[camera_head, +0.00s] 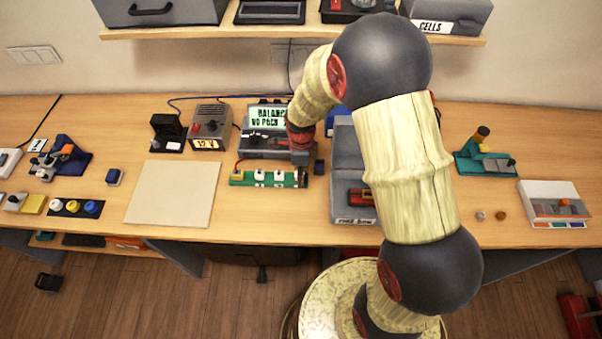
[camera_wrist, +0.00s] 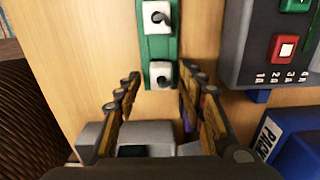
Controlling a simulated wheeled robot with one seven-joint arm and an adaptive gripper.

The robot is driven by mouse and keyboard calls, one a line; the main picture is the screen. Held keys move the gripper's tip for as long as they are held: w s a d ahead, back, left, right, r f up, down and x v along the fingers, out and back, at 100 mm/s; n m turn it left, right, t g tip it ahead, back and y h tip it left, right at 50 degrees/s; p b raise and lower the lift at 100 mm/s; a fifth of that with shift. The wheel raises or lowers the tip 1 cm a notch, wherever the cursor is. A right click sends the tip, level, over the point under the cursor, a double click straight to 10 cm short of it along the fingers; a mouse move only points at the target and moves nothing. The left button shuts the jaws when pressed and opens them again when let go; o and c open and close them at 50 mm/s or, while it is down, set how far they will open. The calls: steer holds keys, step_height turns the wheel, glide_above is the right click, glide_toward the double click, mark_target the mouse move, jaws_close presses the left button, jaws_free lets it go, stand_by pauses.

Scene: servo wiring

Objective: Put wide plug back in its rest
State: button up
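My gripper (camera_wrist: 159,76) is open in the wrist view, its two fingers apart on either side of the lower end of a green strip (camera_wrist: 158,46). I see no plug clasped between them. The strip carries white blocks with dark openings, an upper one (camera_wrist: 157,16) and a lower one (camera_wrist: 160,74); the lower one lies between the fingertips in the picture. In the head view the green strip (camera_head: 268,184) lies in front of the charger, with several pale blocks on it, and my gripper is over its right end, partly hidden by my wrist. I cannot tell which piece is the wide plug.
A blue box (camera_wrist: 297,146) is at lower right. A grey bin (camera_head: 346,153) stands right of the strip, a bare mat (camera_head: 173,193) left.

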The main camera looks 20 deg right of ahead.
step_height(320, 180, up, 12)
stand_by(0.5)
stand_by(0.4)
steer(key=s+r+n+t+b, duration=0.5)
steer(key=s+r+n, duration=1)
steer(key=s+n, duration=0.5)
steer(key=n, duration=0.2)
steer(key=shift+a+r+n+t, duration=0.3)
steer(key=shift+a+r, duration=0.05)
steer(key=shift+r, duration=0.05)
steer(key=shift+c, duration=0.2)
